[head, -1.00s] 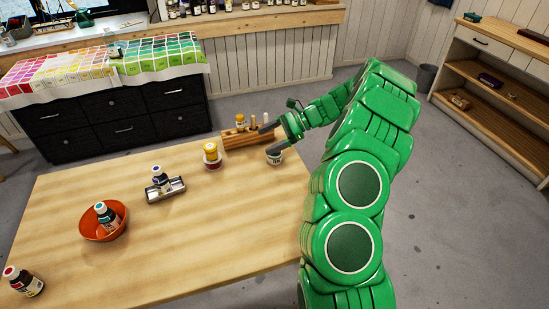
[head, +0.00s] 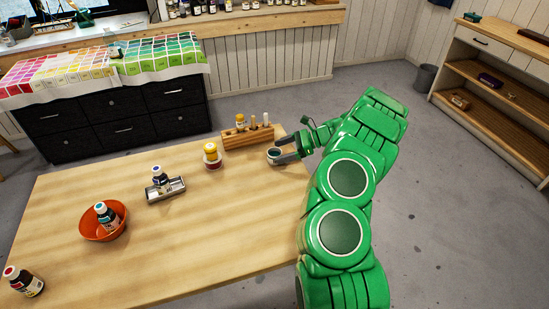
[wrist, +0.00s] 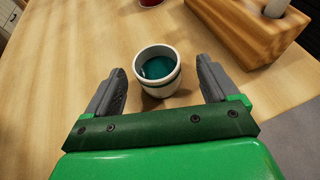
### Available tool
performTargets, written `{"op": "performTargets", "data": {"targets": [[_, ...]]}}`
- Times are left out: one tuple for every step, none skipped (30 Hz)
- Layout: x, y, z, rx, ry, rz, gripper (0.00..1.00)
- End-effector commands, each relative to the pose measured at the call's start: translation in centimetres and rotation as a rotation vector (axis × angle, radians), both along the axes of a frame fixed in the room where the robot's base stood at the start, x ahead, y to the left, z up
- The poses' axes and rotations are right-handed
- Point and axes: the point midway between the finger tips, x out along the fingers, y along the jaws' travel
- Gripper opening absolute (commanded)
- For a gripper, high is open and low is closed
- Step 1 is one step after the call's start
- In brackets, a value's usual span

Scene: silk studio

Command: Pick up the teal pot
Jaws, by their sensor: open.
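The teal pot (head: 273,154) is a small white cup with teal liquid inside, upright on the table near its far right corner. In the wrist view the pot (wrist: 157,87) stands just ahead of and between my fingertips. My gripper (head: 279,148) is open, its two grey fingers pointing at the pot, one to each side. In the wrist view my gripper (wrist: 163,75) shows a gap around the pot and holds nothing.
A wooden rack (head: 247,138) with a yellow-capped bottle and pegs stands just behind the pot. A yellow-topped jar (head: 212,155) is to the left. Farther left are a metal tray (head: 176,191) with a bottle and an orange bowl (head: 85,228).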

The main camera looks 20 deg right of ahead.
Motion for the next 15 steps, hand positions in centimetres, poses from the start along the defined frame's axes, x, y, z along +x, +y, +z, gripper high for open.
{"op": "performTargets", "data": {"targets": [[0.0, 0.4, -0.2, 0.001, 0.0, 0.002, 0.87], [0.1, 0.7, -0.3, 0.0, 0.001, 0.002, 0.87], [0.1, 1.1, -0.5, 0.0, 0.001, 0.002, 0.87], [0.2, 1.5, -0.7, -0.001, 0.001, 0.001, 0.87], [0.2, 1.8, -0.8, -0.002, 0.001, 0.001, 0.87], [0.3, 2.3, -1.1, -0.003, 0.001, 0.001, 0.87], [0.3, 2.7, -1.3, -0.003, 0.001, 0.001, 0.87], [0.4, 3.1, -1.4, -0.003, 0.001, 0.001, 0.87], [0.5, 3.5, -1.6, -0.002, 0.0, 0.001, 0.87], [0.6, 3.8, -1.7, -0.001, 0.001, 0.002, 0.87], [0.7, 4.0, -1.8, -0.001, 0.001, 0.002, 0.87], [0.7, 4.2, -1.9, -0.001, 0.001, 0.002, 0.87], [0.7, 4.3, -1.9, -0.001, 0.001, 0.002, 0.87], [0.7, 4.3, -1.9, -0.001, 0.001, 0.001, 0.87], [0.7, 4.3, -2.0, -0.001, 0.001, 0.001, 0.87]]}}
